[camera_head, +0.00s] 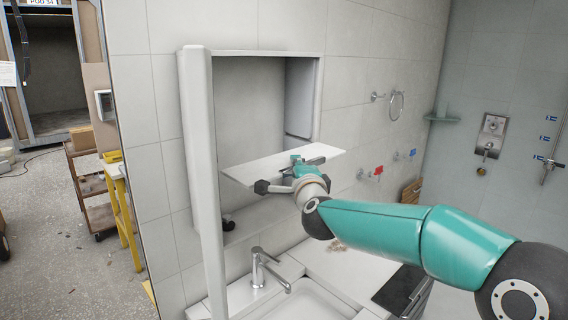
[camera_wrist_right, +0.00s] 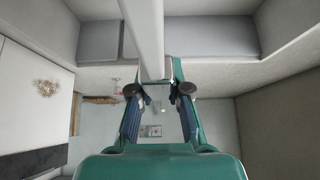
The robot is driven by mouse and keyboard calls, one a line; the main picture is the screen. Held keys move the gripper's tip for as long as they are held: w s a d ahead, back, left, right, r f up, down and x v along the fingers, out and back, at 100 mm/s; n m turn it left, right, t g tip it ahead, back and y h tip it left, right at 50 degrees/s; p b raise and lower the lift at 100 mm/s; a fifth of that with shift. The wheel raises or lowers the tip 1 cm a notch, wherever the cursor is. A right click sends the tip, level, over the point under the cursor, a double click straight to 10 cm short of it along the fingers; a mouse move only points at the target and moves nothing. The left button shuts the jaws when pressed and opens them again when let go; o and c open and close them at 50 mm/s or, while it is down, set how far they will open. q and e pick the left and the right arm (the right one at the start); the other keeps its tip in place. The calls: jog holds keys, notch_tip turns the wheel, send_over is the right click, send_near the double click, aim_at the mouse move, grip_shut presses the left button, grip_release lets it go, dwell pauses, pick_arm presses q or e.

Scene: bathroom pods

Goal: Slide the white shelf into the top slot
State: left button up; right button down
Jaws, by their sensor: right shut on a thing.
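The white shelf (camera_head: 285,163) is a thin flat board at the bottom of the open wall cabinet (camera_head: 250,100), jutting out in front of it. My right gripper (camera_head: 285,185) is shut on the shelf's front edge. In the right wrist view the shelf (camera_wrist_right: 143,35) is a pale strip running up from between the fingers of my right gripper (camera_wrist_right: 159,92). The shelf looks roughly level and tilted slightly in the picture. The cabinet interior looks empty above the shelf; I cannot make out the top slot. My left gripper is not in view.
A tall white door or panel (camera_head: 203,180) stands at the cabinet's left side. Below are a tap (camera_head: 262,270) and basin (camera_head: 300,302). A dark round thing (camera_head: 228,224) shows beside the panel. Wall fittings (camera_head: 395,103) are on the right.

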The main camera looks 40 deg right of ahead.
jog(key=w+a, duration=0.1)
jog(key=w, duration=1.2)
dwell(4.1)
jog(key=c, duration=1.1)
grip_release()
jog(key=shift+w+r, duration=0.1)
jog(key=shift+w, duration=0.05)
jog(key=shift+o, duration=0.3)
jog(key=shift+a, duration=0.1)
